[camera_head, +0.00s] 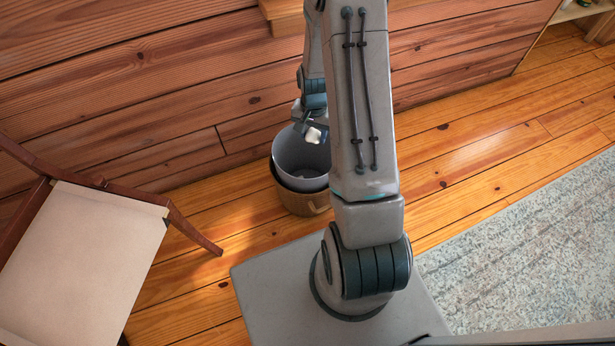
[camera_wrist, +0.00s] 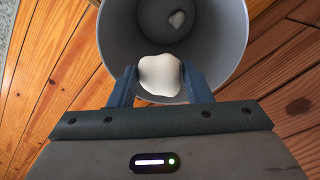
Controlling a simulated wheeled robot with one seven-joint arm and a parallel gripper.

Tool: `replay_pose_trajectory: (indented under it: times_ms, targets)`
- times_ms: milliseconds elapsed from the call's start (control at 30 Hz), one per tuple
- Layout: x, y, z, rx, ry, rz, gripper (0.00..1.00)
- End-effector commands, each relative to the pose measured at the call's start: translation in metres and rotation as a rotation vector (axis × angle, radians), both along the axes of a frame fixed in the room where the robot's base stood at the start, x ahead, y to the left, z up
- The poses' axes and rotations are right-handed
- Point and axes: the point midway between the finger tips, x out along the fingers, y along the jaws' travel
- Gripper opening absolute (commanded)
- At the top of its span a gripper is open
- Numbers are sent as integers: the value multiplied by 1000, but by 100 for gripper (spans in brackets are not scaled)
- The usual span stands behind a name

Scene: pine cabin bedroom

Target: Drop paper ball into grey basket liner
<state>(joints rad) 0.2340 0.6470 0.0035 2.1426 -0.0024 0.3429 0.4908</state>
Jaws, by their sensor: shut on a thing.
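The white paper ball (camera_wrist: 159,74) is held between the two fingers of my gripper (camera_wrist: 160,82) in the wrist view. The grey basket liner (camera_wrist: 232,55) is open below and beyond it, and the ball overlaps its near rim in this view. In the head view the liner (camera_head: 293,155) sits in a tan woven basket (camera_head: 298,200) by the wall. My gripper (camera_head: 314,133) is above the liner there, partly hidden by my arm, and a white thing shows at its tip.
A wooden chair with a pale seat (camera_head: 85,250) stands at the left. A pale blue-grey rug (camera_head: 530,260) covers the right floor. The plank wall (camera_head: 160,85) is close behind the basket. Bare floor (camera_head: 470,150) lies to the right.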

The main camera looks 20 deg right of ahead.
Motion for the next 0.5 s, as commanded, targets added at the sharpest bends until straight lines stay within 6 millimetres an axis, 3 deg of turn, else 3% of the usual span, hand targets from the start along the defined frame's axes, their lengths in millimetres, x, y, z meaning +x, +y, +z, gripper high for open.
replay_pose_trajectory:
  times_ms: [300, 333, 400, 500]
  targets:
    - [0, 0, -5, 0, 0, 0, 24]
    - [0, 0, -5, 0, 0, 0, 50]
    - [0, 0, -5, 0, 0, 0, 70]
    - [0, 0, -5, 0, 0, 0, 70]
